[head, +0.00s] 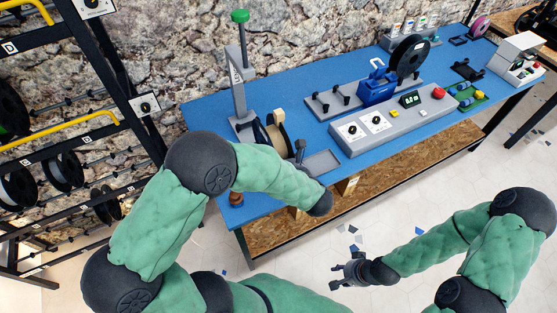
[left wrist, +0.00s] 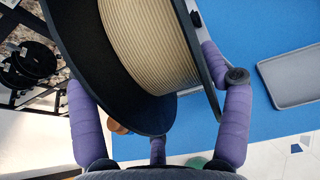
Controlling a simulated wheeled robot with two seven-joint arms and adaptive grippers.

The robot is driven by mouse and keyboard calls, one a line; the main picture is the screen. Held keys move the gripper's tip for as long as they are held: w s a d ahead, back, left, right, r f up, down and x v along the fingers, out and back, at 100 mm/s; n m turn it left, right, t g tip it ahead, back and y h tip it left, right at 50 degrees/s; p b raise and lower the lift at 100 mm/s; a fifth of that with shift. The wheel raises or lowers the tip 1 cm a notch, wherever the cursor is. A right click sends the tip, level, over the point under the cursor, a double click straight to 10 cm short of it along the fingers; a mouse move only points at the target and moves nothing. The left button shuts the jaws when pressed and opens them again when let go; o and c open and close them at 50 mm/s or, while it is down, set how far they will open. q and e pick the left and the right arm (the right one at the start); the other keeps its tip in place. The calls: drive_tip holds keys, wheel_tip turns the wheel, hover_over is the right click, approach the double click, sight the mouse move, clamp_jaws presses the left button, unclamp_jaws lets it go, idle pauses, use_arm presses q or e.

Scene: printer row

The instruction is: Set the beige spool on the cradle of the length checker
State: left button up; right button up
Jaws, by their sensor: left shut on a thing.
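The beige spool (head: 277,137) has black flanges and shows at the left end of the blue bench, partly behind my left arm. It fills the upper middle of the left wrist view (left wrist: 150,40). My left gripper (left wrist: 150,75) is shut on it, with purple fingers at either side. In the head view my forearm hides most of this gripper. I cannot tell whether the spool touches the bench. The likely length checker is the grey console with dials and a display (head: 392,122), with a blue unit and black wheel behind. My right gripper (head: 350,272) is empty and looks open, off the bench's front.
A grey tray (head: 322,161) lies right of the spool. A grey stand with a green knob (head: 239,17) rises behind it. A pegged grey base (head: 323,106) stands left of the blue unit. A spool rack (head: 60,130) is at the left. The bench front has free blue surface.

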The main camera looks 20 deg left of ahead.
use_arm(q)
drive_tip(key=w+a, duration=0.6)
drive_tip(key=a, duration=0.1)
drive_tip(key=shift+w+a+r, duration=0.15)
drive_tip(key=shift+r+b+x, duration=0.15)
drive_tip(key=shift+b+x, duration=0.5)
drive_tip(key=shift+x, duration=1.65)
drive_tip(key=shift+r+b+x, duration=0.15)
drive_tip(key=shift+b+x, duration=0.5)
drive_tip(key=shift+x, duration=1.7)
drive_tip(key=shift+w, duration=0.15)
drive_tip(key=o, duration=1.7)
drive_tip(key=shift+c, duration=0.2)
